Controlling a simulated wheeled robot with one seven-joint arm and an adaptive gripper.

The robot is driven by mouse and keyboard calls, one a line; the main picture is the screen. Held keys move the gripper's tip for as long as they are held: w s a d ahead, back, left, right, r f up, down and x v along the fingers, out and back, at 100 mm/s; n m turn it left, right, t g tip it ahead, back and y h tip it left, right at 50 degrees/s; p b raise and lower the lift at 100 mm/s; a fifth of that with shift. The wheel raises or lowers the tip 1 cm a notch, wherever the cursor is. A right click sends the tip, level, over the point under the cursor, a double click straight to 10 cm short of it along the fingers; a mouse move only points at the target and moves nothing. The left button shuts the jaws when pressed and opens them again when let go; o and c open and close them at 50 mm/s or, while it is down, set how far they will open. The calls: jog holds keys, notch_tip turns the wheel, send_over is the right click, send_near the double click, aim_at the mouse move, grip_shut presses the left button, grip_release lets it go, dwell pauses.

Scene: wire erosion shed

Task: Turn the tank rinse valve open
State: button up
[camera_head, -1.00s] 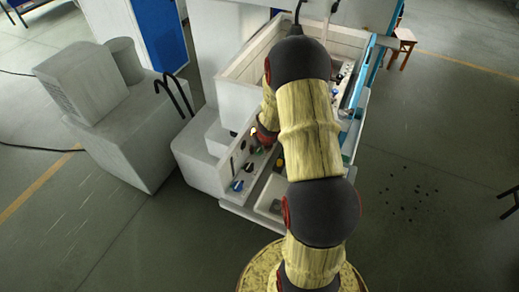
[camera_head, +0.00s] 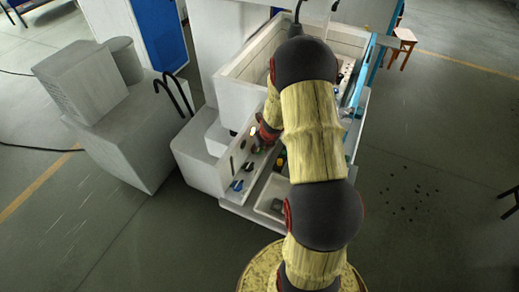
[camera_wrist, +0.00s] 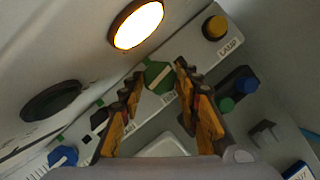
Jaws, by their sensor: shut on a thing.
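A green knob (camera_wrist: 158,76) with a pale bar across its face sits on the pale control panel (camera_wrist: 128,112), in the middle of the wrist view. The bar lies slanted. My gripper (camera_wrist: 157,83) has one fingertip on each side of this knob and is shut on it. A small label (camera_wrist: 168,97) beside the knob is too blurred to read surely, so I cannot confirm that it is the tank rinse valve. In the head view my gripper (camera_head: 262,138) is at the panel on the front of the machine, and it hides the green knob.
A lit round lamp (camera_wrist: 135,24) is close above the fingers. The white tank (camera_head: 237,90) rises behind the panel.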

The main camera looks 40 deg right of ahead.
jog(key=n, duration=0.1)
jog(key=n+y+b, duration=0.1)
jog(key=shift+d+f+n, duration=0.1)
jog(key=shift+d+n, duration=0.1)
jog(key=shift+n, duration=0.1)
jog(key=n+y, duration=0.1)
jog(key=n, duration=0.2)
jog(key=shift+d+n, duration=0.15)
jog(key=shift+n, duration=0.15)
jog(key=n+y, duration=0.1)
jog(key=n, duration=0.2)
jog(key=shift+w+d+y, duration=0.1)
jog(key=shift+y, duration=0.3)
jog(key=shift+w+d+n+g+y, duration=0.1)
jog(key=shift+n+g+y, duration=0.2)
jog(key=shift+n, duration=0.75)
jog(key=shift+n+g+y, duration=0.1)
jog(key=shift+n+g, duration=0.3)
jog(key=shift+n, duration=0.65)
jog(key=o, duration=0.9)
